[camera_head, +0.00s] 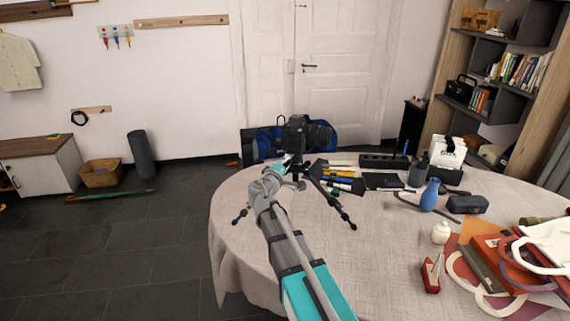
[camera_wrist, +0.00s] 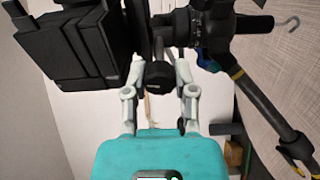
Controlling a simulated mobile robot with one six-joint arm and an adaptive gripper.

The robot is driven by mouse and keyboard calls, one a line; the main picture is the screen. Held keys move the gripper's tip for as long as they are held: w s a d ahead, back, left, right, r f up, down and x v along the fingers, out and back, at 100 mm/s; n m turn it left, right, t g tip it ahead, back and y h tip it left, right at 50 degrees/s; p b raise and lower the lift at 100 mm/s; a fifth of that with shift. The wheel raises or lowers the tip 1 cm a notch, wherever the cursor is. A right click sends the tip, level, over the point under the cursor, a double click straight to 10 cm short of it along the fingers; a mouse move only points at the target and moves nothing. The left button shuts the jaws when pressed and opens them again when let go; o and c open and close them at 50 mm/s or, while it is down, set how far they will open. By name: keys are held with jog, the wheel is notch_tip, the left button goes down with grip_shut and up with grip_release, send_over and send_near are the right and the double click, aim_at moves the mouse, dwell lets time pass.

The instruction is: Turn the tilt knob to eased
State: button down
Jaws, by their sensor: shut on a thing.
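A black camera (camera_head: 303,134) sits on a small tripod (camera_head: 333,200) at the left part of the table, its dark legs spread on the cloth. In the wrist view the camera (camera_wrist: 75,45) fills the upper left and the tripod head (camera_wrist: 212,28) is at upper right. A short black knob (camera_wrist: 158,76) lies between the fingers of my gripper (camera_wrist: 160,70), which is shut on it. In the head view my gripper (camera_head: 286,172) is close below the camera, and the knob is hidden there. I cannot read any mark on the knob.
The round table (camera_head: 235,245) has a pale cloth. A blue vase (camera_head: 429,195), a dark speaker (camera_head: 467,204) and several pens and tools stand to the right. Red folders and bags crowd the right edge. The cloth left of my arm is mostly clear.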

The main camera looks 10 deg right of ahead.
jog(key=shift+n, duration=1.1)
jog(key=shift+c, duration=2)
grip_release()
jog(key=shift+s+a, duration=0.1)
jog(key=v, duration=0.7)
jog(key=shift+s+a, duration=0.2)
jog(key=shift+s, duration=0.1)
